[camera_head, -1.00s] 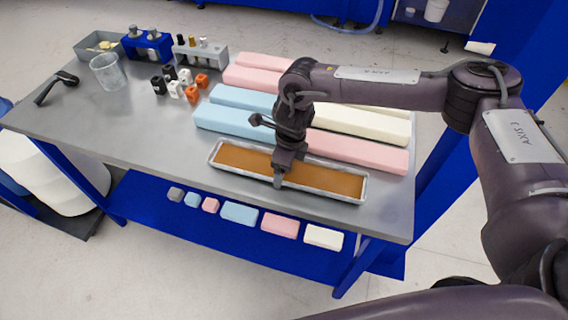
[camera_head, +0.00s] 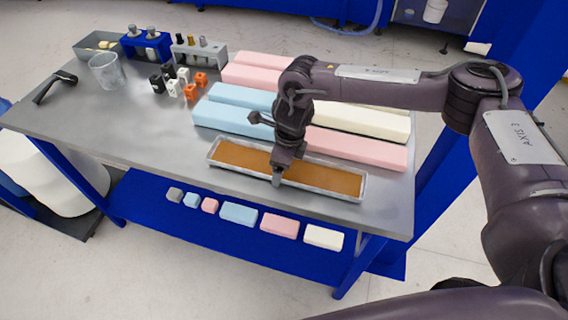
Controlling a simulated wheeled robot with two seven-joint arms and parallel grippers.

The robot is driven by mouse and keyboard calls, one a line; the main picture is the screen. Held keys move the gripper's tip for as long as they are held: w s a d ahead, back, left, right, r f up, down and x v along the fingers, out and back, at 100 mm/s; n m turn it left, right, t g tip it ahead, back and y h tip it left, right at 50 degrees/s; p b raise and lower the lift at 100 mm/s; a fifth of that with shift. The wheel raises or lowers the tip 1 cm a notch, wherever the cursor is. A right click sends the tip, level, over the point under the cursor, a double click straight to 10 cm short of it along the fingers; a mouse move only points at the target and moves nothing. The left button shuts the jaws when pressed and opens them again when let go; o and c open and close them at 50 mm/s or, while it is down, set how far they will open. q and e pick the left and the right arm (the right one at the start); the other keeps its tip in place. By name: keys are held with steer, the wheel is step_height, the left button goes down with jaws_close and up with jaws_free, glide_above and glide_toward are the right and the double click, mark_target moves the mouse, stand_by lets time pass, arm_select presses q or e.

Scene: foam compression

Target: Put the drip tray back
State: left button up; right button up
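The drip tray (camera_head: 335,186) is a long, shallow metal tray with a brown-orange inside. It lies along the front edge of the grey table, in front of the foam blocks. My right gripper (camera_head: 277,181) points down over the middle of the tray, with its fingertips at the tray's front wall. Its fingers look close together there, but whether they grip the wall is too small to tell. My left gripper is not in view.
Blue, pink and cream foam blocks (camera_head: 358,121) lie behind the tray. Small black, white and orange pieces (camera_head: 190,92), a clear beaker (camera_head: 106,71), a black handled tool (camera_head: 55,88) and a grey bin (camera_head: 98,47) stand further left. Small foam samples (camera_head: 239,214) lie on the lower shelf. The table's left front is clear.

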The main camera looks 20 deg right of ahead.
steer(key=shift+s+f, duration=0.5)
steer(key=shift+f, duration=0.35)
steer(key=o, duration=1.2)
steer(key=shift+c, duration=0.2)
steer(key=shift+w+r+b, duration=0.15)
steer(key=shift+r+b, duration=0.25)
steer(key=shift+r, duration=0.05)
steer(key=r, duration=0.1)
steer(key=r+b, duration=0.1)
steer(key=r, duration=0.1)
steer(key=shift+w, duration=0.35)
steer(key=r, duration=0.3)
steer(key=r+b, duration=0.1)
steer(key=shift+s+d+r, duration=0.25)
steer(key=shift+s+d, duration=0.15)
steer(key=shift+d+r, duration=0.1)
steer(key=shift+r, duration=0.2)
steer(key=shift+w+r, duration=0.15)
